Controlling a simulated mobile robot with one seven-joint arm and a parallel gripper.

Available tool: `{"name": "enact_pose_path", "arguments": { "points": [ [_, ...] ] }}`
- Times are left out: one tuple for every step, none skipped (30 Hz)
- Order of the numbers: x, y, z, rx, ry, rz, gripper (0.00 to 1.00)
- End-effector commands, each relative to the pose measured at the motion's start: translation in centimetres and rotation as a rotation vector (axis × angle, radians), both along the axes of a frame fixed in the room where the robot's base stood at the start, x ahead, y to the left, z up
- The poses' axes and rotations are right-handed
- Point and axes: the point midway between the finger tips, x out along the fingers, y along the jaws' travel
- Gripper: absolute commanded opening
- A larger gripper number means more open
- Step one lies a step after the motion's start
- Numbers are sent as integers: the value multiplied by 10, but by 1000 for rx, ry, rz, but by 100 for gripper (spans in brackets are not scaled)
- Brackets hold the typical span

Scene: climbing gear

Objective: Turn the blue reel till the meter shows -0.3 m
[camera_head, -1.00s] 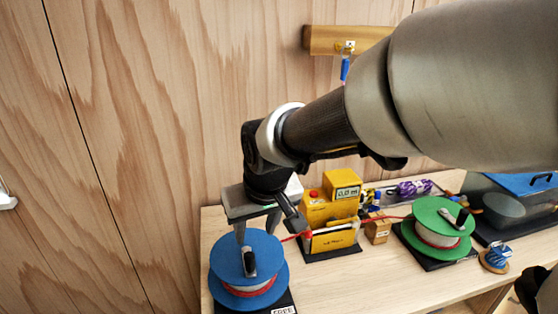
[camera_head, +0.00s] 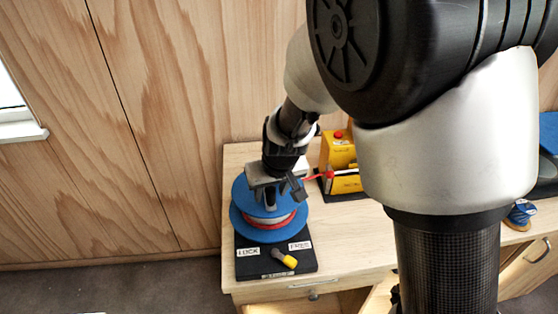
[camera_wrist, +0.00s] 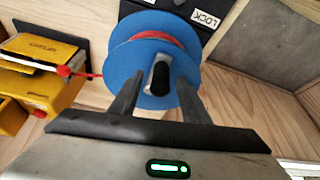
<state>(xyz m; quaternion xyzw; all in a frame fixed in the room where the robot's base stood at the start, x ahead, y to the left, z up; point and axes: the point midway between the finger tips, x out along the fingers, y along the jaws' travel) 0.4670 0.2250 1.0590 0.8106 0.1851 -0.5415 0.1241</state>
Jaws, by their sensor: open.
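The blue reel (camera_head: 240,222) with red and white cord stands on a black base (camera_head: 290,262) near the table's left end. In the wrist view the reel (camera_wrist: 125,60) shows its black and grey handle (camera_wrist: 159,74) between my two fingers. My gripper (camera_head: 270,203) is open above the reel, its fingers on either side of the handle; I cannot tell if they touch it. The base has LOCK and FREE labels and a yellow-tipped lever (camera_head: 285,259) toward the FREE side. The yellow meter (camera_head: 340,155) is partly hidden by my arm; its display cannot be read now.
A red cord (camera_wrist: 85,74) runs from the reel to the meter. A small blue spool (camera_head: 521,213) lies at the right of the table. My arm covers the table's middle and the green reel's place. A drawer front (camera_head: 315,287) is below the table edge.

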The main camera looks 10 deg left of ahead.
Motion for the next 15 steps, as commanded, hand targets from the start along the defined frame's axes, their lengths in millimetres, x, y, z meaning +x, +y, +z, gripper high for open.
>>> {"name": "enact_pose_path", "arguments": {
  "points": [
    [1, 1, -4, 0, 1, -1, 42],
    [2, 1, -6, 0, 1, -1, 42],
    [2, 1, -7, 0, 1, 0, 42],
    [3, 2, -8, -1, 1, 1, 42],
    [3, 2, -9, -1, 1, 1, 42],
    [3, 2, -9, 0, 0, 1, 42],
    [3, 2, -9, 0, 0, 1, 42],
    [3, 2, -9, 0, 0, 1, 42],
    [3, 2, -9, 0, 0, 1, 42],
    [3, 2, -9, 0, 0, 1, 42],
    [3, 2, -9, 0, 0, 1, 42],
    [3, 2, -9, 0, 0, 1, 42],
    [3, 2, -9, 0, 0, 1, 41],
    [3, 2, -9, 0, 0, 1, 36],
    [3, 2, -9, 1, 0, 0, 29]
  ]
}}
